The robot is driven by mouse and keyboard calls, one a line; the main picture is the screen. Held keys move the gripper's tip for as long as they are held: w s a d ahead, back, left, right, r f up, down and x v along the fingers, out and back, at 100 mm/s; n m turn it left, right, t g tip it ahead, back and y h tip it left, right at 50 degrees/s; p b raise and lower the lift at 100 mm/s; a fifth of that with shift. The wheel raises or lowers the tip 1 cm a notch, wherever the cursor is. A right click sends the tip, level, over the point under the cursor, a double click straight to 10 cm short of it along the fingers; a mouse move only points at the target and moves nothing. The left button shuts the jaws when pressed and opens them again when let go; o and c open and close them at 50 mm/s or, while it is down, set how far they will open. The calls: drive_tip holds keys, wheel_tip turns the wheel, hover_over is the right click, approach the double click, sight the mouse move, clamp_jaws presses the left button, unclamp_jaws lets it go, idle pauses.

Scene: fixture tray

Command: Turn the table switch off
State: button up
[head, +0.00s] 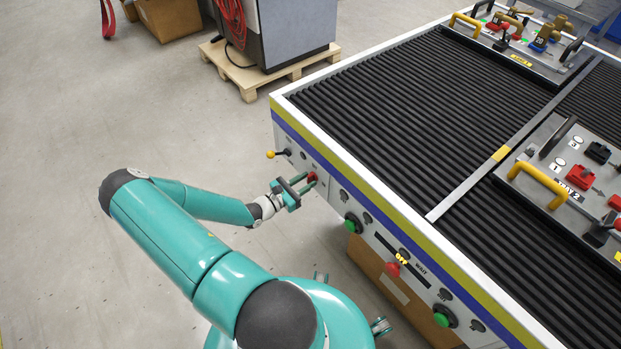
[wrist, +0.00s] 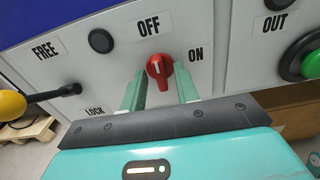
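The table switch is a red rotary knob (wrist: 160,70) on the grey front panel, with an OFF label (wrist: 149,27) above it and an ON label (wrist: 196,54) to its right. Its white mark runs nearly upright, towards OFF. In the head view the knob (head: 312,177) shows as a small red spot at the table's side. My gripper (wrist: 160,78) is at the panel, with one green finger on each side of the knob. The fingers stand apart, with narrow gaps beside the knob. In the head view my gripper (head: 303,186) reaches the panel from the left.
A yellow-tipped lever (wrist: 12,104) is left of the switch, near FREE and LOCK labels. A green button (wrist: 312,64) is to the right, by OUT. More buttons and a red WAIT knob (head: 393,269) lie further along the panel. A pallet (head: 248,80) stands behind.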

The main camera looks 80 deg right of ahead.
drive_tip(key=shift+a, duration=0.1)
drive_tip(key=shift+v, duration=2.45)
drive_tip(key=shift+w, duration=0.1)
